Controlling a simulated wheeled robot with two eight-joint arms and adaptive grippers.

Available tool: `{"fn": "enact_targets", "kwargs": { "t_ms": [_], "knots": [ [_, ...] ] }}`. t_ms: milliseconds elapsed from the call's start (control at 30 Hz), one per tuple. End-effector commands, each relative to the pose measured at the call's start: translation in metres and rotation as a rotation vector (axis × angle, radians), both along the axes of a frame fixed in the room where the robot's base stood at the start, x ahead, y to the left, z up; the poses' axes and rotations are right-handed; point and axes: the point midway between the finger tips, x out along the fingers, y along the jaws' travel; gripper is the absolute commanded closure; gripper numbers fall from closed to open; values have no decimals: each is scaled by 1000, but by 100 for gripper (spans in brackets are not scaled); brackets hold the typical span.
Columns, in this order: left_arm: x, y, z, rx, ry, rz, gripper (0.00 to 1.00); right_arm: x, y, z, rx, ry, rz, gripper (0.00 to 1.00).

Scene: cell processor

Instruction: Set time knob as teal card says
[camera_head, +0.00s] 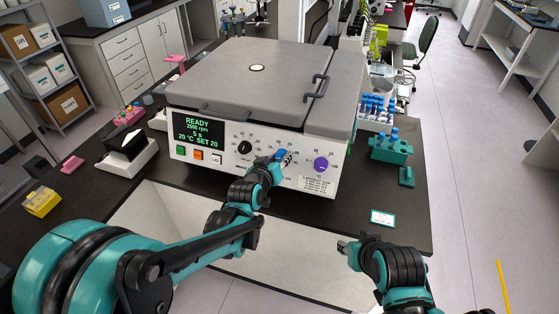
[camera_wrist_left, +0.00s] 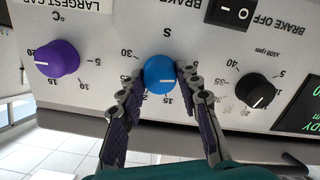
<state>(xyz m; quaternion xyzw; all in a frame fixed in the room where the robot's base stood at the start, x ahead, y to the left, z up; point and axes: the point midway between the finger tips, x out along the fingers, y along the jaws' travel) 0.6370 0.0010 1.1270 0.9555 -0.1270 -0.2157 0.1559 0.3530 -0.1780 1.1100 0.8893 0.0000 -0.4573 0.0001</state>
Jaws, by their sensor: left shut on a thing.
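The cell processor (camera_head: 245,80) is a grey-lidded machine on the black bench. Its blue time knob (camera_wrist_left: 159,74) sits between a black knob (camera_wrist_left: 255,88) and a purple knob (camera_wrist_left: 57,57). My left gripper (camera_head: 284,158) reaches the panel, its fingers on both sides of the blue knob; it is shut on it. The display (camera_head: 198,131) reads READY, 2500 rpm, 0 s, 20 °C SET 20. The teal-edged card (camera_head: 382,217) lies on the bench at right, its writing too small to read. My right gripper (camera_head: 346,246) hovers before the bench.
A teal tube rack (camera_head: 390,150) and a rack of blue-capped tubes (camera_head: 376,110) stand right of the machine. A brake switch (camera_wrist_left: 234,12) is near the knobs. Bench space around the card is clear.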

Motion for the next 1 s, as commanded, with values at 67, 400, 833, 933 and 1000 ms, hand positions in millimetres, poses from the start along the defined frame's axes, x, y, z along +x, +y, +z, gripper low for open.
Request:
{"fn": "enact_targets", "kwargs": {
  "t_ms": [67,400,833,933,1000],
  "knots": [
    [0,0,-1,-45,15,16,95,0,0,-2,0,0,0,66],
    [0,1,0,-176,58,62,95,0,0,-6,0,0,0,66],
    [0,1,0,-203,66,72,95,0,0,-6,0,0,0,66],
    [0,0,0,-202,66,71,95,0,0,-6,0,0,0,66],
    [0,0,0,-202,66,71,56,0,0,-6,0,0,0,66]
  ]
}}
